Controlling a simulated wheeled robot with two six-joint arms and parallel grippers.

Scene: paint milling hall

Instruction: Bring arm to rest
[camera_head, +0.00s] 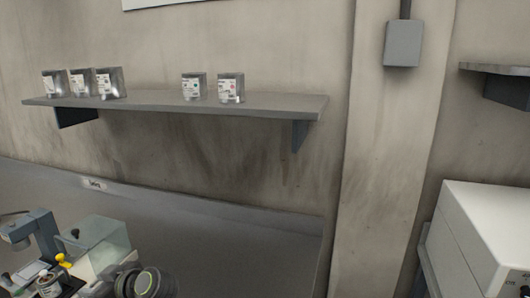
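The fingers are dark, small and partly cut off by the lower edge. I cannot tell whether they are open or shut, or whether they touch the can. My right gripper is not in view.
A grey bench machine (30,229) and a clear greenish box (99,241) stand close to my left arm. Several labelled tins (231,88) stand on a wall shelf (262,106). A white cabinet (478,235) is at right. The grey bench top (220,240) is bare in the middle.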

